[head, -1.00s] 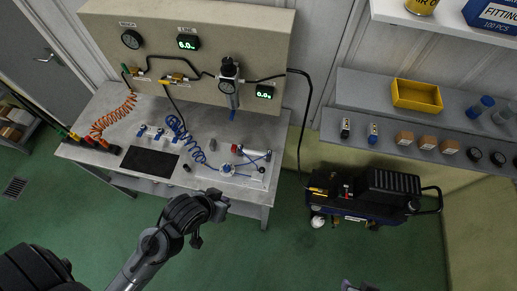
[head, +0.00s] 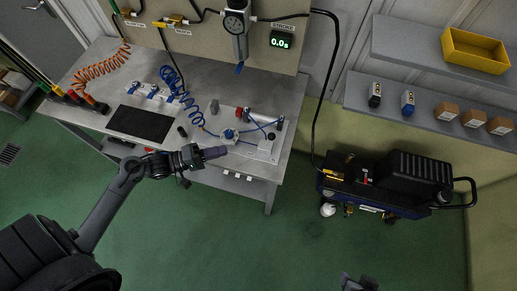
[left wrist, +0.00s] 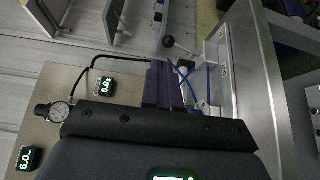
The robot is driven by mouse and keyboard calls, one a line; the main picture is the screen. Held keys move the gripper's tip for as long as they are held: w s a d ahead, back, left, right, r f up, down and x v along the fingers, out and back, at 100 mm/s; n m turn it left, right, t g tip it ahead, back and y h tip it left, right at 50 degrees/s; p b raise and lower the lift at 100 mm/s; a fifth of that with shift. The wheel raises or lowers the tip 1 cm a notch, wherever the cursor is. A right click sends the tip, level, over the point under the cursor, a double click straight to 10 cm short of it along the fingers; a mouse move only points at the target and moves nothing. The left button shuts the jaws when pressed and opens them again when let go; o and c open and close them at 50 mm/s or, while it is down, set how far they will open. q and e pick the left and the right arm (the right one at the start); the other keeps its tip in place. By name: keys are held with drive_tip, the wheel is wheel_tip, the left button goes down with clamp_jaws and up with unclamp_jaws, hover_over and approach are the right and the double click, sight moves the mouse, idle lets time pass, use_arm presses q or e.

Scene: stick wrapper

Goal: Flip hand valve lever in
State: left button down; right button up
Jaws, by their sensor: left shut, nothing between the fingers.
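In the head view a small dark knob (head: 271,136) shows on the pneumatic assembly, too small to be sure of. A blue round fitting (head: 229,134) with tubing sits left of it. A small part of my right gripper (head: 358,283) shows at the bottom edge.
The grey table (head: 215,90) carries a black mat (head: 141,123), a blue coiled hose (head: 180,90) and a white base plate (head: 265,152). A compressor (head: 385,180) stands on the floor to the right. The green floor in front is clear.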

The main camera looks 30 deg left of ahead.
use_arm(q)
drive_tip(key=f+b+x, duration=0.1)
drive_tip(key=x, duration=0.6)
drive_tip(key=w+a+f+b+x, duration=0.1)
drive_tip(key=x, duration=0.6)
drive_tip(key=shift+w+a+f+b, duration=0.2)
drive_tip(key=shift+a+b, duration=0.05)
drive_tip(key=shift+b, duration=0.1)
use_arm(e)
wheel_tip(320, 180, down, 4)
